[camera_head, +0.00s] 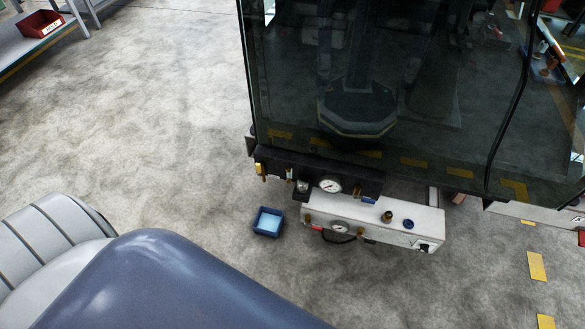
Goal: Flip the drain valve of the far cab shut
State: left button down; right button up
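A glass-walled cab (380,75) stands at the upper right. Along its lower front edge runs a dark panel with a round gauge (330,184) and a brass fitting (260,170) at its left end. Below is a white box (375,228) with a second gauge (340,226), small brass fittings (360,232) and a small red part (316,228). A small blue part (368,200) shows just above the box. Which of these is the drain valve, and its position, are too small to tell. Neither gripper is in view.
A blue bin (267,222) sits on the floor left of the white box. A shelf (22,48) with a red bin (40,24) stands at the upper left. Yellow floor marks (537,266) lie at the right. The concrete floor (150,120) left of the cab is clear.

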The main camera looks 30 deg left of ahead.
aim_at(258, 170)
jog(key=i+j+u, duration=0.15)
jog(key=j+u, duration=0.3)
jog(key=i+j+u, duration=0.2)
jog(key=u, duration=0.3)
jog(key=j, duration=0.15)
